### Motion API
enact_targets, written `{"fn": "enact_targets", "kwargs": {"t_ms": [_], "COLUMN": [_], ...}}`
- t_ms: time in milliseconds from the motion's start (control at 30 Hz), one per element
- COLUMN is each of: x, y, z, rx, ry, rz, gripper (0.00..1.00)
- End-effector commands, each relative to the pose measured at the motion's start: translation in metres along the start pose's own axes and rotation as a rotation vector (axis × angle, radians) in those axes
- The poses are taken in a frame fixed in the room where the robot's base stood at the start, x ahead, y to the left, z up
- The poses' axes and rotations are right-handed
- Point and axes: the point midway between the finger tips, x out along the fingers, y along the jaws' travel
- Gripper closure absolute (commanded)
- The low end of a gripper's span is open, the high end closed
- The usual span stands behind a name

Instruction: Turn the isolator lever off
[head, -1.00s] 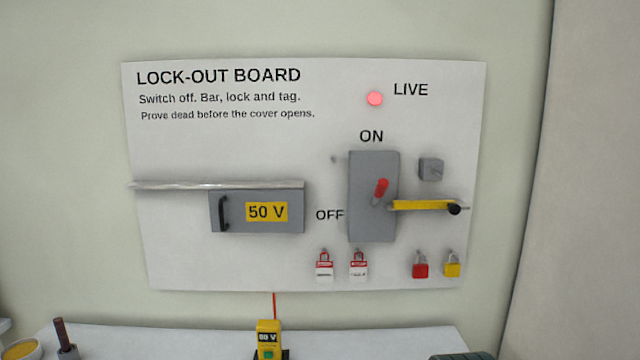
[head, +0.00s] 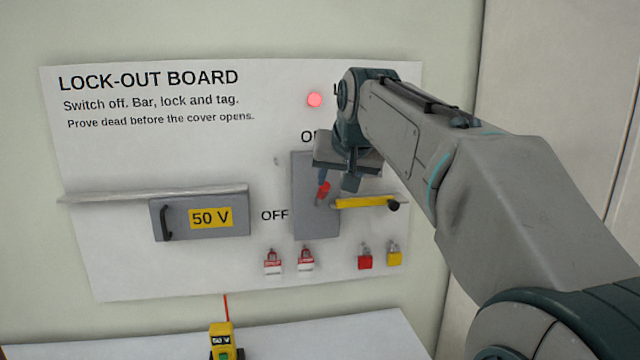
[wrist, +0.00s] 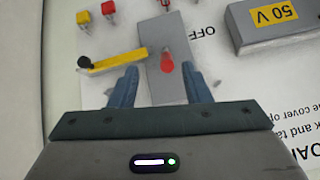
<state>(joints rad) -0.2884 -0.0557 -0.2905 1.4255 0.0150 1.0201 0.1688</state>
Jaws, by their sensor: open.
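The isolator is a grey box (head: 305,222) on the lock-out board, with a red-tipped lever (head: 323,190) near its middle. The red indicator by the LIVE label (head: 314,100) is lit. My gripper (head: 338,182) is in front of the box's upper part, partly covering the ON label. In the wrist view the red lever tip (wrist: 167,66) shows between the two blue fingers of my open gripper (wrist: 162,85), slightly beyond their tips. No contact with the lever is visible.
A yellow bar with a black knob (head: 362,202) sticks out right of the lever, close to one finger in the wrist view. Red and yellow padlocks (head: 365,258) and tags (head: 273,262) hang below. A grey 50 V cover (head: 236,229) is at left, under a ledge (head: 120,194).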

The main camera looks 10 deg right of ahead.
Motion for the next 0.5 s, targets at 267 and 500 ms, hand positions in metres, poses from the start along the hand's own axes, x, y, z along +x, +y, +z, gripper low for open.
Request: {"fn": "enact_targets", "kwargs": {"t_ms": [267, 500], "x": [-0.008, 0.029], "y": [-0.009, -0.01], "z": [-0.031, -0.033], "rx": [0.006, 0.007], "ry": [0.046, 0.042], "rz": [-0.001, 0.001], "gripper": [0.57, 0.57]}}
